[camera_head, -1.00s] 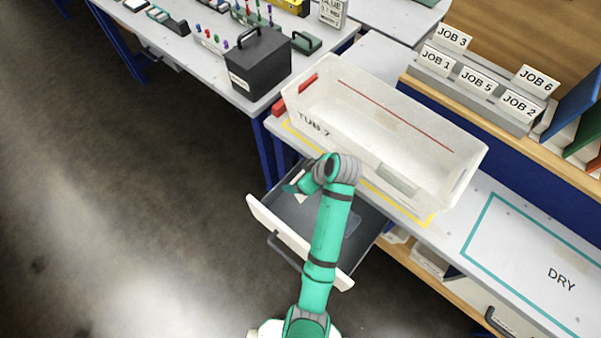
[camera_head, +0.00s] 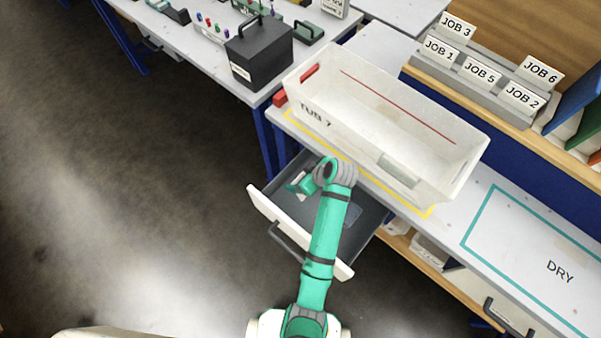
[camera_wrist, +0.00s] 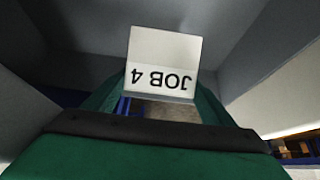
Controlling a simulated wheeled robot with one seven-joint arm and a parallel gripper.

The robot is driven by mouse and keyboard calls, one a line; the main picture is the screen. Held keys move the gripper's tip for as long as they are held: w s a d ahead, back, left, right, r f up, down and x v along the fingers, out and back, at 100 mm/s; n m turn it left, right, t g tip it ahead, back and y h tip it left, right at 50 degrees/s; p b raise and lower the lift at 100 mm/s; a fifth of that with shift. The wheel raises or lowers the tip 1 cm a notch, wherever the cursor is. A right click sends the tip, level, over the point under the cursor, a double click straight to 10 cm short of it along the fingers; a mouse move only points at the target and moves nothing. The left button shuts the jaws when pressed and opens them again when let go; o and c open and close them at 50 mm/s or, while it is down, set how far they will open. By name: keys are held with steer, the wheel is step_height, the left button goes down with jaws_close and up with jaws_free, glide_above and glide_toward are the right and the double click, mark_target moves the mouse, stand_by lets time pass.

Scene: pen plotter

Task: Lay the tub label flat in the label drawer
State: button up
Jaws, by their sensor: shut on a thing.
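The label, a white card reading JOB 4 (camera_wrist: 163,62), appears upside down in the wrist view. My gripper (camera_wrist: 160,98) is shut on its lettered end; the card's other end stands clear of the fingers. Grey drawer walls and floor surround it. In the head view the label drawer (camera_head: 265,208) is pulled out below the bench, with a white front and dark grey inside. My gripper (camera_head: 300,184) is over its left part, and my arm crosses the drawer. I cannot tell whether the card touches the drawer floor.
A white tub marked TUB 7 (camera_head: 330,135) stands on the bench above the drawer. A black box (camera_head: 258,52) is on the bench to the left. A rack of JOB cards (camera_head: 480,78) is at the back right. The DRY area (camera_head: 545,250) is clear.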

steer(key=shift+f, duration=1.95)
steer(key=o, duration=1.1)
steer(key=shift+r, duration=0.1)
steer(key=v, duration=0.4)
steer(key=w+v, duration=0.1)
steer(key=v, duration=0.2)
steer(key=shift+w+d+r, duration=0.1)
steer(key=shift+w+d, duration=0.05)
steer(key=shift+d, duration=0.05)
steer(key=shift+d+r, duration=0.25)
steer(key=shift+s+d+r, duration=0.1)
steer(key=shift+s+r, duration=0.05)
steer(key=shift+s, duration=0.25)
steer(key=shift+s+d+r, duration=0.15)
steer(key=shift+s, duration=0.25)
steer(key=shift+c, duration=0.3)
steer(key=shift+o, duration=0.3)
steer(key=shift+s+a+f, duration=0.15)
steer(key=shift+a, duration=0.1)
